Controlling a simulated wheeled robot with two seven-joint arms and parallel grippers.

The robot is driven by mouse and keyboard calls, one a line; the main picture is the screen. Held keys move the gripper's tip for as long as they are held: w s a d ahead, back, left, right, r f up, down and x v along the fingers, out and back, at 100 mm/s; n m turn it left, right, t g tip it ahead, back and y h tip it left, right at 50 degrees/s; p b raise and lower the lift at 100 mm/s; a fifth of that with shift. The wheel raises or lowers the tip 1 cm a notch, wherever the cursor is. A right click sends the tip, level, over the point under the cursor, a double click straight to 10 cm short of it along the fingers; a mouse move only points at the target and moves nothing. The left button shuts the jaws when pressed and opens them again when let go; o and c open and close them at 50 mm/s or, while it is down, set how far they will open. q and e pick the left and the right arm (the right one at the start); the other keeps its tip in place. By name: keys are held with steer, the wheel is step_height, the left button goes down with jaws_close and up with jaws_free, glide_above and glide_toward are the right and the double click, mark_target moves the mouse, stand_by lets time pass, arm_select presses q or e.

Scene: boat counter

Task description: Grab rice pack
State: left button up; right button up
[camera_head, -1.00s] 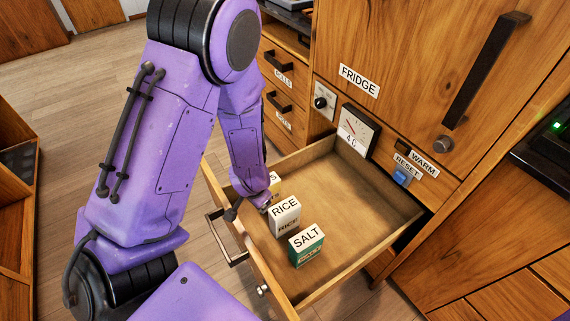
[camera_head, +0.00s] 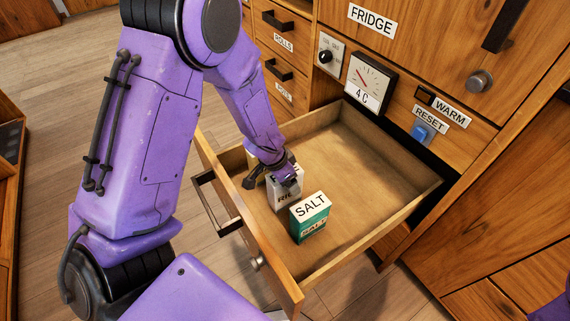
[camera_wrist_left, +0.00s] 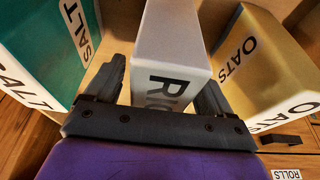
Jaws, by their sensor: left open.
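The rice pack (camera_head: 284,194) is a white box standing in the open drawer, partly hidden by my left gripper in the head view. My left gripper (camera_head: 272,180) is at the top of the pack. In the left wrist view the rice pack (camera_wrist_left: 172,60) lies between the two open fingers of my left gripper (camera_wrist_left: 168,90), with one finger on each side. I cannot tell whether either finger touches it. My right gripper is not in view.
The green and white salt box (camera_head: 311,217) stands close beside the rice, and the yellow oats box (camera_wrist_left: 262,65) is on its other side. The drawer's wooden floor (camera_head: 365,165) is clear toward the back and right. The drawer front (camera_head: 240,215) rises near my arm.

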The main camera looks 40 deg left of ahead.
arm_select(q)
steer(key=shift+w+f, duration=0.1)
steer(key=shift+f, duration=0.3)
steer(key=shift+f, duration=0.3)
stand_by(0.3)
steer(key=c, duration=1.4)
steer(key=shift+c, duration=0.3)
steer(key=shift+r, duration=0.15)
